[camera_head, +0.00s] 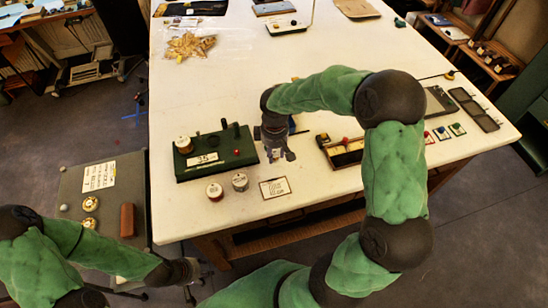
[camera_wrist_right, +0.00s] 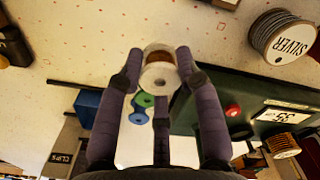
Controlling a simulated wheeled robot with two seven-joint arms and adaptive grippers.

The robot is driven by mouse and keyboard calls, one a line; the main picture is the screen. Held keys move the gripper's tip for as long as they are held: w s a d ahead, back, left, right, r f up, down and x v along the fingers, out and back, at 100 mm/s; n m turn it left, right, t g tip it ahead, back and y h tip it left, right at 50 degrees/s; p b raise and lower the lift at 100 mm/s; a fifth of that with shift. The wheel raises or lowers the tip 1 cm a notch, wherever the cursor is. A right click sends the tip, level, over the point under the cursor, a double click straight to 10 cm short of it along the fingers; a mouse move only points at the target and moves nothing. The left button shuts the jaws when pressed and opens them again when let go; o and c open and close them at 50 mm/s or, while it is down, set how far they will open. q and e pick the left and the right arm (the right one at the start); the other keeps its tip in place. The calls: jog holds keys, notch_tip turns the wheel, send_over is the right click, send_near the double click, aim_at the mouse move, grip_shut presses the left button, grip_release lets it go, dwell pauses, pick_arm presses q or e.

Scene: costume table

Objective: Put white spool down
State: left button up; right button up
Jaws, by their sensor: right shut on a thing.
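My right gripper (camera_head: 279,153) is over the table to the right of the green stand. In the right wrist view, its fingers (camera_wrist_right: 160,80) are shut around a spool (camera_wrist_right: 158,78) with a pale white rim and a brown core. In the head view I cannot make out this spool, which the gripper hides. My left gripper (camera_head: 198,271) is low at the left, off the table edge; its fingers are too small to judge.
The green stand (camera_head: 240,158) carries a number label and a spool (camera_head: 183,145). A red-labelled spool (camera_head: 215,191), a silver spool (camera_head: 240,182) and a card (camera_head: 274,187) are in front. A wooden tray (camera_head: 345,152) lies right. The white table's (camera_head: 330,50) middle is clear.

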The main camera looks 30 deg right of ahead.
aim_at(274, 157)
jog(key=shift+w+f, duration=0.15)
jog(key=shift+f, duration=0.1)
jog(key=shift+f+b, duration=0.3)
jog(key=shift+f, duration=1.25)
jog(key=shift+f, duration=0.1)
jog(key=o, duration=0.9)
jog(key=shift+w+r, duration=0.1)
jog(key=shift+r, duration=0.15)
notch_tip(274, 157, up, 12)
jog(key=shift+f+p, duration=0.1)
jog(key=shift+p, duration=0.9)
